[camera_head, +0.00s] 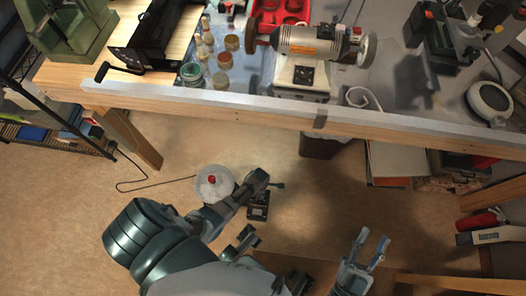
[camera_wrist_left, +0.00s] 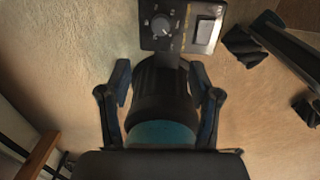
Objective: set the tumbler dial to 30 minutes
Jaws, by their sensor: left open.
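The tumbler's dial (camera_wrist_left: 160,25) is a round grey knob on a dark control panel, beside a pale rectangular switch (camera_wrist_left: 207,31). Its pointer setting and markings are too small to read. A black drum (camera_wrist_left: 160,95) with a teal lower part shows below the panel, between my left gripper's fingers. My left gripper (camera_wrist_left: 160,72) is open, its tips short of the panel and apart from the dial. My right gripper (camera_head: 371,246) is open and empty.
A workbench (camera_head: 330,122) runs across the back, with a bench grinder (camera_head: 303,45), jars (camera_head: 193,73) and a black box (camera_head: 152,40). A cord (camera_head: 150,188) trails left from the bowl. A dark bin (camera_head: 319,147) stands under the bench. The floor between is clear.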

